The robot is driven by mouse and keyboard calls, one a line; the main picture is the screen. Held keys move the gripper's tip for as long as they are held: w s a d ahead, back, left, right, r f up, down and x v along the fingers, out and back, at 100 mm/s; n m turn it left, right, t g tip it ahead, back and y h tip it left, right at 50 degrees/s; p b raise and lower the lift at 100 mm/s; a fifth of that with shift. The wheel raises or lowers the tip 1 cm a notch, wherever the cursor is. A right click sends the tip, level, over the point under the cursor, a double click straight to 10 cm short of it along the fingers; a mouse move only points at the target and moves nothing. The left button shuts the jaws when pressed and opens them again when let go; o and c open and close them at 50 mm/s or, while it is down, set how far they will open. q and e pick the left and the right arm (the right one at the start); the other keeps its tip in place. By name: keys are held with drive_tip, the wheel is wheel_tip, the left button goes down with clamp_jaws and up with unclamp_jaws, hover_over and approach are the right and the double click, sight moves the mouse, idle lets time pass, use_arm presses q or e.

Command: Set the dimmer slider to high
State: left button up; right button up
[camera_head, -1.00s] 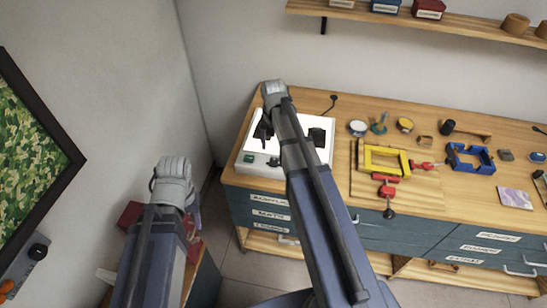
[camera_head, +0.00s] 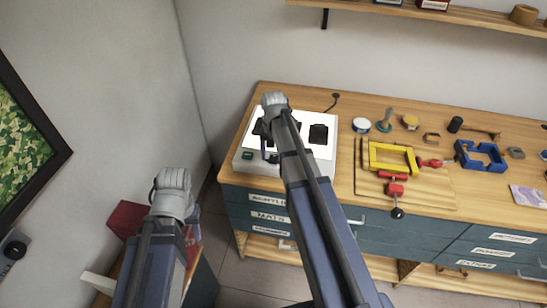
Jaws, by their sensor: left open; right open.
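A white light box (camera_head: 321,151) sits at the left end of the workbench, with a green button (camera_head: 247,156) on its front left and dark pieces on its bright top. I cannot make out a dimmer slider on it; my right arm covers part of its front. My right gripper (camera_head: 267,150) is open and points down over the box's left part; I cannot tell whether it touches. My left gripper (camera_head: 188,217) is open, low at the left and apart from the bench; my own wrist mostly hides its jaws. A grey wall plate with a black knob (camera_head: 15,249) shows at the left edge.
The wooden workbench (camera_head: 340,200) holds a yellow frame clamp (camera_head: 372,157), a blue clamp (camera_head: 464,155), a hammer (camera_head: 478,129) and several small pots. A wall shelf (camera_head: 430,12) runs above. A red box (camera_head: 127,218) is beside my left arm.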

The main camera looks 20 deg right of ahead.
clamp_jaws()
idle(0.4)
drive_tip(key=shift+s+d, duration=0.1)
idle(0.8)
